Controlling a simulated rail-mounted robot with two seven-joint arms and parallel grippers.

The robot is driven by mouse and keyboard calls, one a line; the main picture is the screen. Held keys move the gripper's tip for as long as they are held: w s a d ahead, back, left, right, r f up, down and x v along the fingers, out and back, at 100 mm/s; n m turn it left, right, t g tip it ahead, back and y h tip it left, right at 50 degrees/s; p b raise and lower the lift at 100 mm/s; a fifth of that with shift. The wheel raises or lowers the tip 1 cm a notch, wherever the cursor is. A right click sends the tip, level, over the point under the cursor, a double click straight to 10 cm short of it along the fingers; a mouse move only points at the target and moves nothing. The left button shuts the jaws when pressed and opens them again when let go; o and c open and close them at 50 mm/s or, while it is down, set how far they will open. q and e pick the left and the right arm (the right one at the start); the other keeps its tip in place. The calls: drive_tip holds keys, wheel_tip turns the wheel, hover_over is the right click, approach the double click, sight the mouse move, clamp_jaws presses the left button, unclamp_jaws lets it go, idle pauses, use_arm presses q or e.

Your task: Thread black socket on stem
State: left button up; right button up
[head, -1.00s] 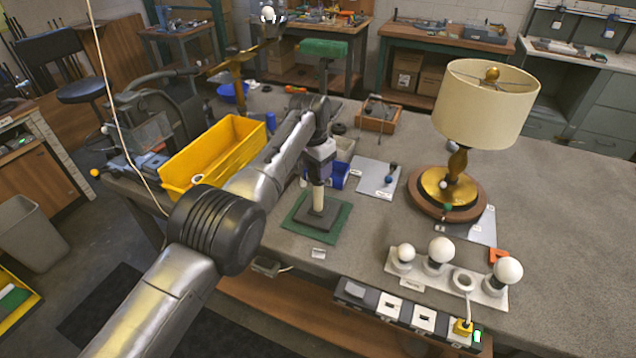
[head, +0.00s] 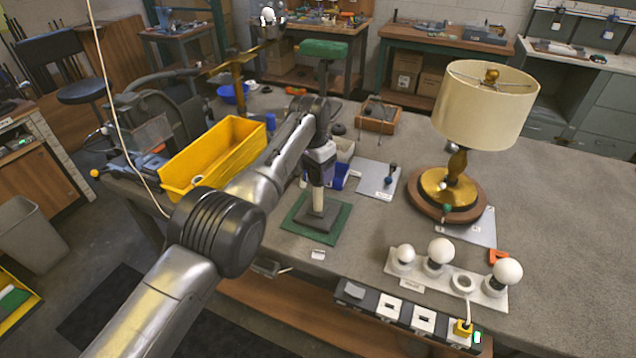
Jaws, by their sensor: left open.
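A dark lamp base (head: 316,221) sits on a green mat (head: 339,223) at the near left of the grey bench. A short pale stem (head: 318,200) stands upright on it. My left gripper (head: 319,180) points down over the stem's upper end. It is open, with its fingers about the top of the stem; contact cannot be told. The black socket cannot be made out; the gripper and wrist hide the stem's top. My right gripper is not in view.
A yellow bin (head: 205,152) stands left of my forearm. A finished lamp (head: 486,105) stands at the right. A bulb holder (head: 447,272) and a power strip (head: 402,311) lie near the front edge. A small plate (head: 377,179) lies right of the mat.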

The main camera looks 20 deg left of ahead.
use_arm(q)
drive_tip(key=shift+f+n+b, duration=0.1)
drive_tip(key=shift+n+b, duration=0.6)
drive_tip(key=shift+b, duration=0.85)
drive_tip(key=shift+d+n+b, duration=0.1)
drive_tip(key=shift+n+b, duration=0.5)
drive_tip(key=shift+n, duration=0.4)
drive_tip(key=shift+n+y, duration=0.3)
drive_tip(key=shift+n, duration=0.8)
drive_tip(key=shift+r+n, duration=0.2)
drive_tip(key=shift+n, duration=0.5)
drive_tip(key=shift+n+p, duration=0.5)
drive_tip(key=shift+p, duration=0.35)
drive_tip(key=shift+d+n+p, duration=0.1)
drive_tip(key=shift+n+p, duration=0.4)
drive_tip(key=shift+p, duration=1.3)
drive_tip(key=shift+n+p, duration=0.4)
drive_tip(key=shift+p, duration=0.25)
